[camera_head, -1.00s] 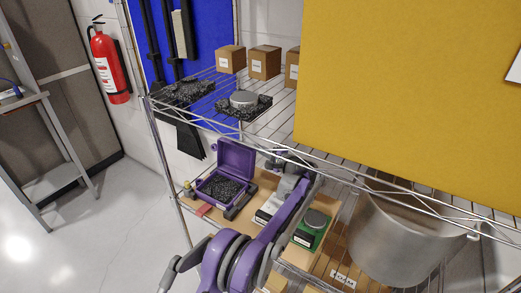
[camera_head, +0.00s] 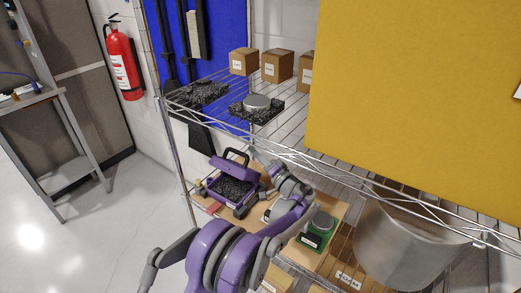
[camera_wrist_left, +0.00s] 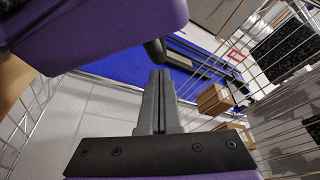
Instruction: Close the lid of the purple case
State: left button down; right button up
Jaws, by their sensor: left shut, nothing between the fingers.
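The purple case (camera_head: 212,197) sits on the lower wooden shelf with dark speckled foam inside. Its purple lid (camera_head: 229,167) is partly lowered over the case, with a dark handle on its outer edge; a gap still shows the foam. My left gripper (camera_head: 262,164) is beside the lid's right, rear side; its tips are small and partly hidden there. In the left wrist view the shut, empty fingers (camera_wrist_left: 158,76) point up beside a large purple surface, apparently the lid (camera_wrist_left: 95,28), close to a dark handle part. Whether they touch is unclear. My right gripper is out of view.
The wire shelf above holds a speckled block with a metal disc (camera_head: 257,104) and cardboard boxes (camera_head: 277,66). A yellow panel (camera_head: 410,90) blocks the upper right.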

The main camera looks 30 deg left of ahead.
aim_at(244, 178)
pick_arm(q)
jog(key=s+n, duration=0.1)
jog(key=s, duration=0.1)
jog(key=s+f+n, duration=0.1)
jog(key=s+n, duration=0.1)
jog(key=s+n+y+b, duration=0.1)
jog(key=s, duration=0.1)
jog(key=shift+a+f+g, duration=0.15)
jog(key=shift+f+g, duration=0.1)
jog(key=shift+g, duration=0.15)
jog(key=shift+s+f+b, duration=0.25)
jog(key=shift+s+f, duration=0.15)
jog(key=shift+s, duration=0.2)
jog(key=shift+s+f+b, duration=0.2)
jog(key=shift+s+f, duration=0.15)
jog(key=shift+s, duration=0.25)
jog(key=r+p, duration=0.2)
jog(key=r, duration=0.1)
jog(key=r+p, duration=0.1)
jog(key=shift+w+a+r, duration=0.1)
jog(key=shift+w+r, duration=0.25)
jog(key=w+f+v, duration=0.1)
jog(key=v, duration=0.9)
jog(key=shift+w+f+b, duration=0.3)
jog(key=shift+b, duration=0.15)
